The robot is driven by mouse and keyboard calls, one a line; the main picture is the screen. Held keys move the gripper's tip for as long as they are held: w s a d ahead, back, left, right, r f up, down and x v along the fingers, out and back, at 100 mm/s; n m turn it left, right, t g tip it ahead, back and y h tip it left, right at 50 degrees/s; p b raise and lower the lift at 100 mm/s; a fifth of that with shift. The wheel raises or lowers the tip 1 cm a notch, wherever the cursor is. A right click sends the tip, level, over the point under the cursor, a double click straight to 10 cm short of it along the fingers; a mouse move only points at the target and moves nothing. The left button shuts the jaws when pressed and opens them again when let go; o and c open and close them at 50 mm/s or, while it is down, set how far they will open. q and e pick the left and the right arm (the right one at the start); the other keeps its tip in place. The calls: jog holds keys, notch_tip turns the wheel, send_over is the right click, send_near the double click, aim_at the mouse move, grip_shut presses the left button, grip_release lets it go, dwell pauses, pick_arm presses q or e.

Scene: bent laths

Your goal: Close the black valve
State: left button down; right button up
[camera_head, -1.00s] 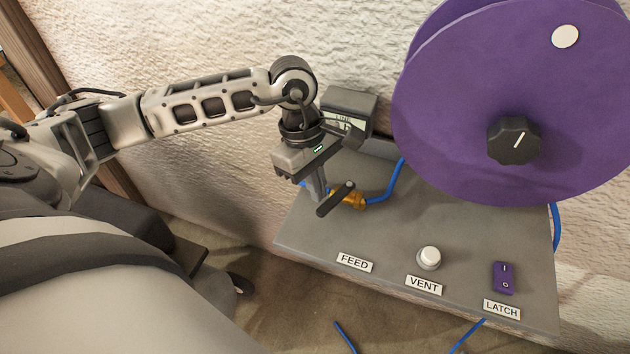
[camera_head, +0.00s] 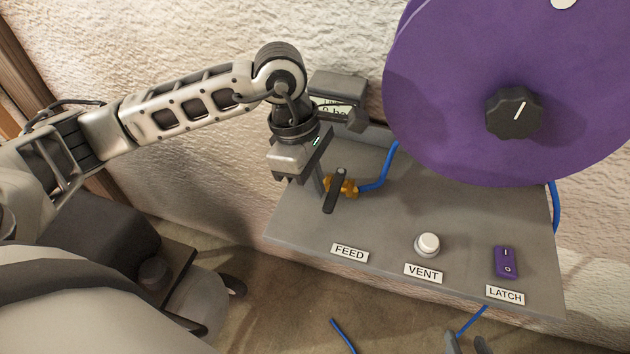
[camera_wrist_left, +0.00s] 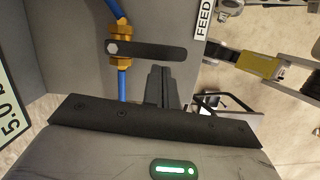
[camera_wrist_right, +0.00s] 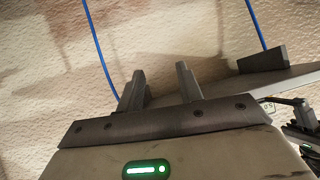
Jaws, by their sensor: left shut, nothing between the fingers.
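The black valve handle (camera_head: 335,189) is a flat lever on a brass fitting (camera_head: 349,188) in a blue tube, at the left of the grey panel. In the left wrist view the black handle (camera_wrist_left: 155,50) lies crosswise to the tube, its bolt end on the brass body (camera_wrist_left: 119,48). My left gripper (camera_head: 319,183) is shut and empty, just left of the handle. Its fingertips (camera_wrist_left: 158,72) are right beside the handle's edge; I cannot tell if they touch. My right gripper (camera_wrist_right: 160,80) is open and empty; its fingertips show at the head view's bottom edge (camera_head: 466,343).
A large purple reel (camera_head: 455,100) with a black knob (camera_head: 513,113) stands behind the panel (camera_head: 390,222). The panel carries a white VENT button (camera_head: 427,244) and purple LATCH switch (camera_head: 506,262). A grey gauge box (camera_head: 338,88) sits close behind my left wrist.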

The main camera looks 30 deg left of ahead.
pick_arm(q)
jog(key=shift+w+a+b, duration=0.3)
jog(key=shift+w+a, duration=0.2)
jog(key=shift+a, duration=0.1)
pick_arm(e)
jog(key=shift+f, duration=0.4)
pick_arm(q)
jog(key=shift+a+f, duration=0.1)
jog(key=shift+a, duration=0.1)
jog(key=a+b, duration=0.2)
jog(key=a, duration=0.1)
jog(key=shift+s+f, duration=0.15)
jog(key=shift+s, duration=0.15)
jog(key=v, duration=1)
jog(key=shift+s+a+r, duration=0.15)
jog(key=shift+a+r, duration=0.05)
jog(key=shift+r, duration=0.05)
pick_arm(e)
jog(key=shift+w+a+y, duration=0.15)
jog(key=shift+a+y, duration=0.15)
jog(key=shift+a, duration=0.1)
